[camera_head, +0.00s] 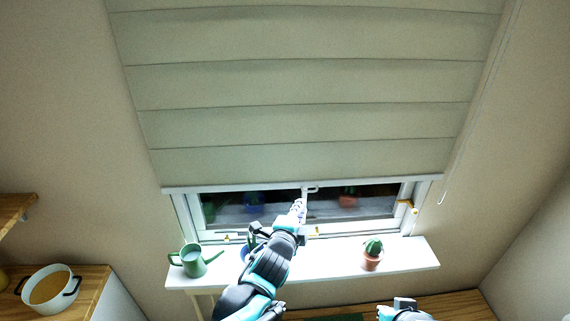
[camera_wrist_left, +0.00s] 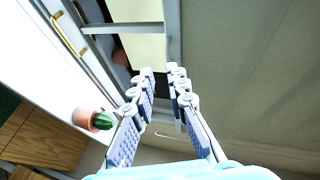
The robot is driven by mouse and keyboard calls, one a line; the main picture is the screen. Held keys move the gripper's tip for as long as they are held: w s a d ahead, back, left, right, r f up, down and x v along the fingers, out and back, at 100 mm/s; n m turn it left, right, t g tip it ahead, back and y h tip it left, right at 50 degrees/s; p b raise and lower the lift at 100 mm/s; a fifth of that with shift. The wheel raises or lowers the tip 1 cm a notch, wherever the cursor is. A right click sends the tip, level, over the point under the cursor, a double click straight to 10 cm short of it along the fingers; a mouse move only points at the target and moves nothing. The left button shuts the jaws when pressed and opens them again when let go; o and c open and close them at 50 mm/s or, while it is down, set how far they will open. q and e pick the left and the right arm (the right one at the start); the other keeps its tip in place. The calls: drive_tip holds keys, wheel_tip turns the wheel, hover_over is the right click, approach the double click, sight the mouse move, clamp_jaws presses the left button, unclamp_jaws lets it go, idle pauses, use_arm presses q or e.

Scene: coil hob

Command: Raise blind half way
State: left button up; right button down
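The pale green blind (camera_head: 310,85) hangs in folds over most of the window in the head view. Its white bottom bar (camera_head: 230,188) hangs level, with a small white pull handle (camera_head: 312,188) near the middle. Below it a strip of dark window shows. My left gripper (camera_head: 298,207) is just below the bar, close to the handle; whether it touches is unclear. In the left wrist view its two fingers (camera_wrist_left: 163,75) are apart with a gap between them, and the blind (camera_wrist_left: 250,70) fills the right side. Part of my right arm shows at the bottom of the head view; its fingers are not visible.
On the white sill (camera_head: 325,266) stand a green watering can (camera_head: 192,262) and a potted cactus (camera_head: 372,256); a blue pot is partly behind my left arm. A thin cord (camera_head: 470,130) hangs right of the blind. A pot (camera_head: 50,288) stands on the left counter.

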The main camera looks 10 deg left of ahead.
sight(310, 191)
use_arm(q)
drive_tip(key=w+d+m, duration=0.1)
drive_tip(key=w+d, duration=0.1)
drive_tip(key=w, duration=0.6)
drive_tip(key=shift+f, duration=0.45)
use_arm(e)
drive_tip(key=shift+a+r, duration=0.2)
drive_tip(key=shift+r, duration=0.2)
use_arm(q)
drive_tip(key=shift+d, duration=0.1)
clamp_jaws()
use_arm(e)
drive_tip(key=shift+w, duration=0.1)
